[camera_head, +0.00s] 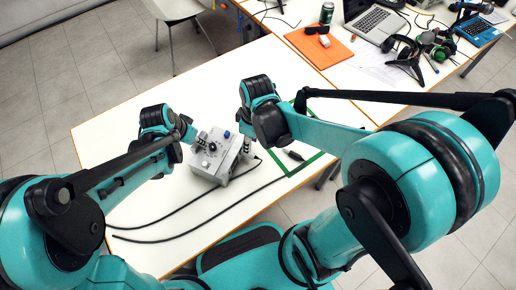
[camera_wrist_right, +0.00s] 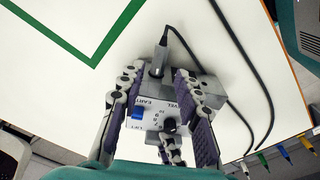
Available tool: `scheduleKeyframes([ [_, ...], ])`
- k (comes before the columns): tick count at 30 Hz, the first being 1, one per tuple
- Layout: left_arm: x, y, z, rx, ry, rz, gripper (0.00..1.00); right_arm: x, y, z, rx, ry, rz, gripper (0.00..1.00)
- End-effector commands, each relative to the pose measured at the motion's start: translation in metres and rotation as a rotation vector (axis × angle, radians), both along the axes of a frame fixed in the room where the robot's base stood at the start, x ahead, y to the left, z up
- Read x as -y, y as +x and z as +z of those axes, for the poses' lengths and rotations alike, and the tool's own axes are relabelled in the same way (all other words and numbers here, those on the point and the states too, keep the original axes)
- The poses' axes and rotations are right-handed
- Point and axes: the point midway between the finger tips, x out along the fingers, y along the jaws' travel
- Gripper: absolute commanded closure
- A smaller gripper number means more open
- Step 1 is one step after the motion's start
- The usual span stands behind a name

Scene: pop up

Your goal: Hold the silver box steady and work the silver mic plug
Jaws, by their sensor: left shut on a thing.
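The silver box (camera_head: 208,165) stands on the white table, with a blue knob and a black knob on its face. It also shows in the right wrist view (camera_wrist_right: 205,66). My left gripper (camera_head: 196,141) is shut on the box at its left side. The silver mic plug (camera_wrist_right: 157,68) has a black rear end and cable and is at the box's far edge; how deeply it is seated cannot be told. My right gripper (camera_wrist_right: 157,88) is open, with a finger on each side of the plug and box and visible gaps to the plug.
Black cables (camera_head: 185,215) run across the table's front. A dark connector (camera_head: 293,155) lies inside a green frame (camera_head: 310,163) to the right. A second table holds an orange mat (camera_head: 318,47), a laptop (camera_head: 374,25) and headphones (camera_head: 405,55).

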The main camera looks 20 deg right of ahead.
Motion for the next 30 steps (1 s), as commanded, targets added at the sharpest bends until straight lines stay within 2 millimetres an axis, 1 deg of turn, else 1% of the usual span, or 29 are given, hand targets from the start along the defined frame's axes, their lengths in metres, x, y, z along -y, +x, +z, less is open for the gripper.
scheduleKeyframes([
  [15, 0.000, 0.000, 0.000, 0.001, -0.001, 0.000, 1.00, -0.004, 0.004, -0.074, 0.002, 0.001, -0.003, 0.66],
  [17, 0.000, 0.000, 0.000, 0.001, -0.001, 0.000, 1.00, -0.004, 0.004, -0.071, 0.003, 0.001, -0.003, 0.82],
  [18, 0.000, 0.000, 0.000, 0.001, -0.001, 0.000, 1.00, -0.004, 0.004, -0.071, 0.002, 0.001, -0.003, 0.93],
  [19, 0.000, 0.000, 0.000, 0.001, -0.001, 0.000, 1.00, -0.004, 0.004, -0.071, 0.002, 0.001, -0.003, 1.00],
  [30, 0.000, 0.000, 0.000, 0.000, 0.000, 0.000, 1.00, -0.004, 0.004, -0.070, 0.002, 0.001, -0.003, 1.00],
])
